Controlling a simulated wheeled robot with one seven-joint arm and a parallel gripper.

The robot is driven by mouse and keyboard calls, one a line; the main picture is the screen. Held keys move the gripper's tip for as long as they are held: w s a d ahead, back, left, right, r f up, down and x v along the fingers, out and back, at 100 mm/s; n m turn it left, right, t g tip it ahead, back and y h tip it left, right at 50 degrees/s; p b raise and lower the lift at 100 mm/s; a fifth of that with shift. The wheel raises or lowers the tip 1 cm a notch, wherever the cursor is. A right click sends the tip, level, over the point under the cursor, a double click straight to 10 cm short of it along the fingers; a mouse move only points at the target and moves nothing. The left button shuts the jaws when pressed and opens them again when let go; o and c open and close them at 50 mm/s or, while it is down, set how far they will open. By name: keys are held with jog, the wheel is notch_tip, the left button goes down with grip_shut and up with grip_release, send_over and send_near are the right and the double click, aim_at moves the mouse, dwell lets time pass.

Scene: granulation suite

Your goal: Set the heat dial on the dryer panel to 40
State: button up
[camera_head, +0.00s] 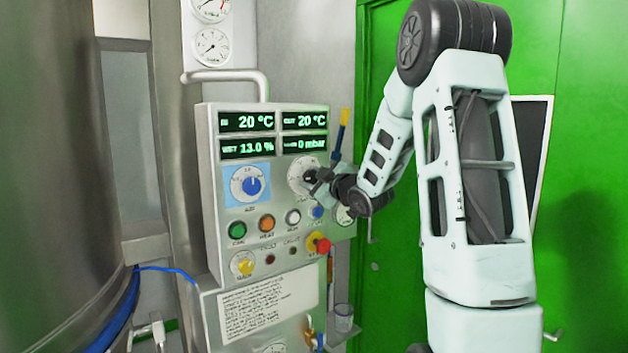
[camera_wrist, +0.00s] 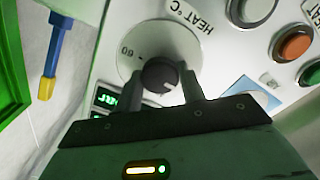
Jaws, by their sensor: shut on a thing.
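The dryer panel (camera_head: 207,180) is a grey box with lit displays and rows of controls. The heat dial (camera_head: 301,170) is a round pale plate on its right side, partly covered by my gripper (camera_head: 322,184). In the wrist view the dial plate (camera_wrist: 134,54) bears the label "HEAT °C", upside down, and a readable "60". Its dark knob (camera_wrist: 160,75) sits between my gripper's fingers (camera_wrist: 166,84), which are shut on it. The fingers hide much of the scale, and I cannot tell which number the knob points to.
A blue air dial (camera_head: 250,186) is left of the heat dial. Below are a green button (camera_head: 237,230), an orange button (camera_head: 267,223), a white button (camera_head: 293,217) and a red knob (camera_head: 320,243). A blue-and-yellow rod (camera_head: 342,132) stands close at the panel's right edge.

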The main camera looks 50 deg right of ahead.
jog(key=m, duration=0.6)
jog(key=shift+m+p, duration=0.4)
jog(key=shift+m, duration=2.3)
jog(key=o, duration=1)
jog(key=shift+c, duration=0.2)
jog(key=b+v, duration=0.5)
jog(key=v, duration=1.2)
jog(key=shift+s, duration=0.25)
jog(key=shift+w+f, duration=0.1)
